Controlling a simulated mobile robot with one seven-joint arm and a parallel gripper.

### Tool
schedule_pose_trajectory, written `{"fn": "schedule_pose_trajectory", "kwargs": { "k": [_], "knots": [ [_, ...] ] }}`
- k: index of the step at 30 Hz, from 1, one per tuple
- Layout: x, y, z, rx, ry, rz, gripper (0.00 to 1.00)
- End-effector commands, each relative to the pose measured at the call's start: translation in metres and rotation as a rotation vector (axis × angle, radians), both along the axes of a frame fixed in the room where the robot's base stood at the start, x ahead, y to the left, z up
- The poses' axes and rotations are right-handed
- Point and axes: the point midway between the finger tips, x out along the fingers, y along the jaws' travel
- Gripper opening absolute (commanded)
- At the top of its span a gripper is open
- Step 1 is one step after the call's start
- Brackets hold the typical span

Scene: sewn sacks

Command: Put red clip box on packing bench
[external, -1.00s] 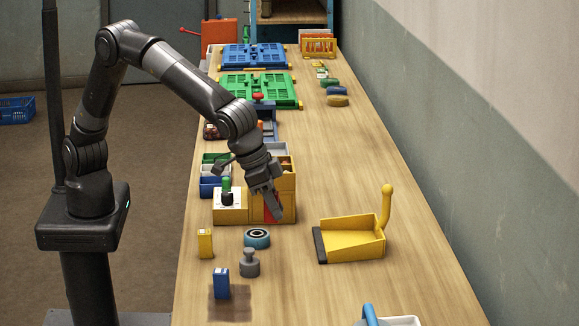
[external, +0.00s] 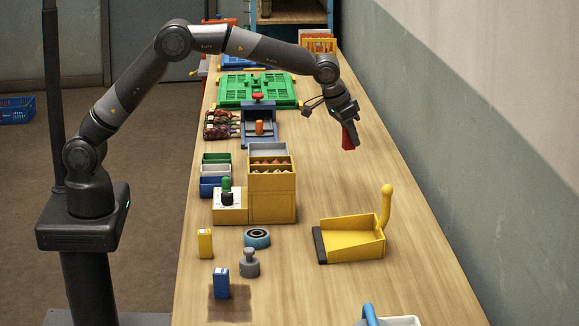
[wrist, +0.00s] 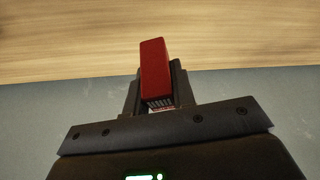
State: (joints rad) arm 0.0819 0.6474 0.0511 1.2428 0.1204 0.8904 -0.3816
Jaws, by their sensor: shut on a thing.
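The red clip box (external: 348,137) is a small red block held in my gripper (external: 346,122) over the right side of the wooden packing bench (external: 345,285). In the wrist view the red clip box (wrist: 153,72) sticks out from between the jaws of my gripper (wrist: 155,88), with a pale striped patch near its lower end. The jaws are shut on it. It appears raised above the bench top, with no contact visible.
A yellow dustpan (external: 352,240) lies on the bench nearer the camera. A yellow bin (external: 271,195), a blue stand (external: 259,122) and a green crate (external: 257,90) stand to the left. The bench strip by the wall is mostly clear.

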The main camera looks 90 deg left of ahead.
Motion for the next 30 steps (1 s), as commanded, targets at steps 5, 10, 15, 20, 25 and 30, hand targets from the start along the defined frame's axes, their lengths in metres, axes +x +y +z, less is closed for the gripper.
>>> {"fn": "schedule_pose_trajectory", "kwargs": {
  "k": [5, 10, 15, 20, 25, 30],
  "knots": [
    [0.007, 0.089, 0.0, -0.001, -0.004, 0.067, 0.01],
    [0.006, 0.14, 0.0, -0.003, -0.008, 0.102, 0.01],
    [0.006, 0.165, -0.002, -0.003, -0.009, 0.117, 0.01],
    [0.011, 0.193, -0.018, -0.003, -0.006, 0.121, 0.01],
    [0.02, 0.231, -0.042, -0.004, -0.007, 0.12, 0.01],
    [0.028, 0.262, -0.061, -0.003, -0.009, 0.119, 0.01]
  ]
}}
